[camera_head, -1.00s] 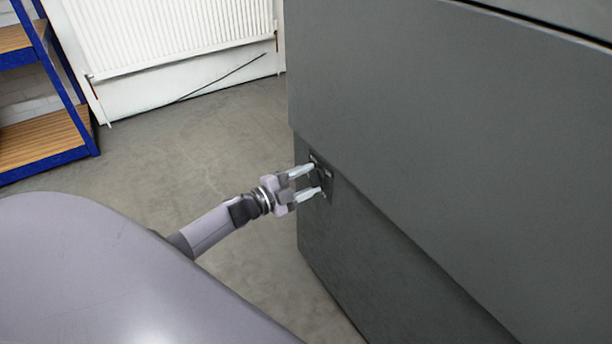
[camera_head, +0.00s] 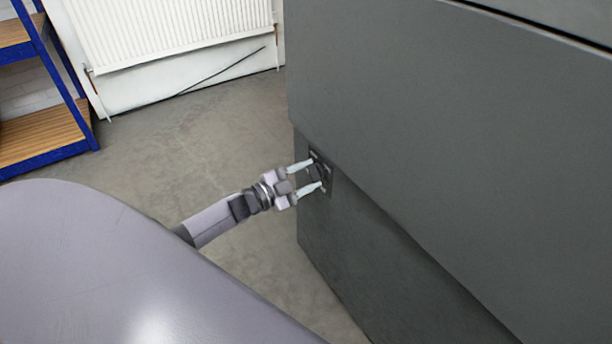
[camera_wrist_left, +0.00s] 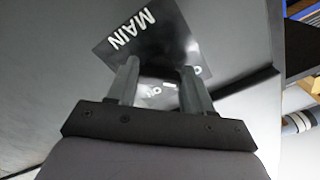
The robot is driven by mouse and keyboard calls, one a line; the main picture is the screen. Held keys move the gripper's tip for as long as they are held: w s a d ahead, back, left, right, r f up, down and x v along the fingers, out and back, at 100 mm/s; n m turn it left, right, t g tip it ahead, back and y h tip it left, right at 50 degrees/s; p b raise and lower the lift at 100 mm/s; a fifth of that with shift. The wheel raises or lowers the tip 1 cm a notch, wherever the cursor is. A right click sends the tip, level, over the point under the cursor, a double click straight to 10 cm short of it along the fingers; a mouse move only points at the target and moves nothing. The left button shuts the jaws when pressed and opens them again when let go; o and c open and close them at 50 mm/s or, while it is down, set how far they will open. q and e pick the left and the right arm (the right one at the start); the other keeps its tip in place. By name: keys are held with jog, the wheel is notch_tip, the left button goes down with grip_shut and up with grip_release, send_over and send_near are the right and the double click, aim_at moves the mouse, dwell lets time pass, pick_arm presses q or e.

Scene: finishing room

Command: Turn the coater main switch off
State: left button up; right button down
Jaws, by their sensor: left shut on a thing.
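The coater (camera_head: 430,120) is a big dark grey cabinet filling the right of the head view. Its main switch (camera_head: 316,174) is a small dark knob on a black plate (camera_head: 328,182) on the recessed lower side. The left wrist view shows the plate (camera_wrist_left: 133,36) close up, with "MAIN" in white letters and smaller marks partly hidden by the fingers. My left gripper (camera_head: 315,175) is at the switch, one finger on each side of the knob, shut on it. The knob's exact angle is hard to read. My right gripper is not in view.
A white radiator (camera_head: 170,35) is on the far wall, and a blue shelf unit with wooden boards (camera_head: 40,135) stands at far left. The grey floor (camera_head: 200,130) between them and the cabinet is clear. The cabinet's upper part overhangs the switch side.

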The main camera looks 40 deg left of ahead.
pick_arm(q)
jog(key=o, duration=1)
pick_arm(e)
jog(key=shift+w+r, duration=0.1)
pick_arm(q)
jog(key=shift+o, duration=0.2)
jog(key=p+v, duration=0.1)
jog(key=v, duration=0.6)
jog(key=shift+p, duration=0.4)
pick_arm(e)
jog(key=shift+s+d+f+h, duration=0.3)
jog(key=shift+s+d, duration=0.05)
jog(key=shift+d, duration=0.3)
pick_arm(q)
jog(key=shift+s, duration=0.1)
